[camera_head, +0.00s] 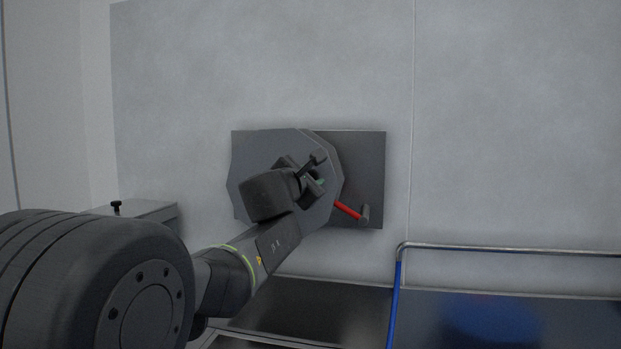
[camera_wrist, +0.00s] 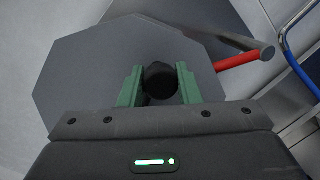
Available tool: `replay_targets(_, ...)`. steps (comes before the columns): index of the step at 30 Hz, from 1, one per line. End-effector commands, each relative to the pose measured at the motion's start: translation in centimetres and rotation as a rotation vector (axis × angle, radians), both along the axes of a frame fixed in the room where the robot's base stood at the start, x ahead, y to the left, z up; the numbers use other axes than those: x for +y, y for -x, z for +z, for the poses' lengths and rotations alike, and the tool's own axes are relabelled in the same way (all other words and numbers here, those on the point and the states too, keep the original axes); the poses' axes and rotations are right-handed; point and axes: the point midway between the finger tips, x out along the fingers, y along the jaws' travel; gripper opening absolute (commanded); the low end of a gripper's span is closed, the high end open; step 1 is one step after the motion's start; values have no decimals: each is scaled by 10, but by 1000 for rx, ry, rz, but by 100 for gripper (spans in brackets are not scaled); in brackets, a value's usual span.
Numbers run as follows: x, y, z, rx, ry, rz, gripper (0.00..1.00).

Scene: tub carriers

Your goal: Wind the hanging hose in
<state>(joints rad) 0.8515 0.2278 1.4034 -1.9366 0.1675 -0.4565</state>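The hose reel (camera_head: 262,158) is a grey many-sided drum fixed against the wall. Its flat front disc (camera_wrist: 85,75) fills much of the wrist view. A dark round knob (camera_wrist: 160,80) stands out from the disc. My gripper (camera_head: 318,173) is in front of the reel, and its green fingers (camera_wrist: 160,86) lie on both sides of the knob with almost no gap, seemingly shut on it. A short red piece (camera_head: 347,209) with a grey cylindrical end (camera_head: 365,213) sticks out from behind the disc at lower right, perhaps the hose end. No longer length of hose shows.
A dark mounting plate (camera_head: 365,150) lies behind the reel on the grey wall. A rail (camera_head: 500,249) with a blue upright (camera_head: 394,300) stands at lower right. A grey cabinet (camera_head: 150,211) with a black knob stands at left. The wall right of the reel is clear.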

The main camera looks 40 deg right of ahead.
Motion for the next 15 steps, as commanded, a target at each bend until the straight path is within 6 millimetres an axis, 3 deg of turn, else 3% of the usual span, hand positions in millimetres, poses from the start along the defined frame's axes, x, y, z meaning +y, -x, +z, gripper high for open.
replay_targets(15, -2, 2, -14, -87, -74, 1, 0)
